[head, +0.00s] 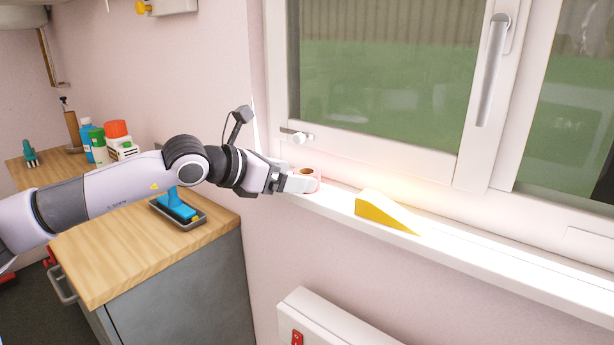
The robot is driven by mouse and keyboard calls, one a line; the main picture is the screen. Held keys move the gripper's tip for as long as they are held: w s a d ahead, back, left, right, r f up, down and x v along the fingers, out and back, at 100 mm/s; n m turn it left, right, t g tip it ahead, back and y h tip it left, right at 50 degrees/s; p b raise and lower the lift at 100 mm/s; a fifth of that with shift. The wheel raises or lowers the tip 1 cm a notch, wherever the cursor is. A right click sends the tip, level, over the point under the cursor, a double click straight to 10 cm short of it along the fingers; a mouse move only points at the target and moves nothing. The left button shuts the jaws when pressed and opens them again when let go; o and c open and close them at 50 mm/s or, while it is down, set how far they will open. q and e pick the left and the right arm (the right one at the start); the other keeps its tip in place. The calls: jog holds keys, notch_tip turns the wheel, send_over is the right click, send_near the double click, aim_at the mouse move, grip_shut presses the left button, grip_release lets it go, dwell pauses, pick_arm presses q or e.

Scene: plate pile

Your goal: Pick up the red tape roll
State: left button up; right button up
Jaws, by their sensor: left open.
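The tape roll (316,177) sits on the window sill near its left end. It looks pale pinkish in the bright light, with a brownish core showing at the top. My left gripper (300,184) reaches in from the left, at the level of the roll. Its fingers are open and overlap the near side of the roll in the head view. I cannot tell whether the fingers touch the roll or sit around it. Part of the roll is hidden behind the fingers. My right gripper is out of view.
A yellow wedge (384,211) lies on the white sill (470,258) to the right of the roll. The window frame (385,150) rises behind. A wooden-topped counter (125,255) with a blue tool (176,206) in a dark tray and several bottles stands at left, below my arm.

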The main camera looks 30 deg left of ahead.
aim_at(302, 173)
pick_arm(q)
jog(key=w, duration=0.1)
jog(key=w+d+p, duration=0.1)
jog(key=w, duration=0.1)
jog(key=shift+d+f+p, duration=0.15)
jog(key=shift+f+p, duration=0.05)
jog(key=shift+p, duration=0.1)
jog(key=shift+x, duration=0.75)
jog(key=shift+s+f, duration=0.1)
jog(key=shift+f, duration=0.05)
jog(key=c, duration=1.1)
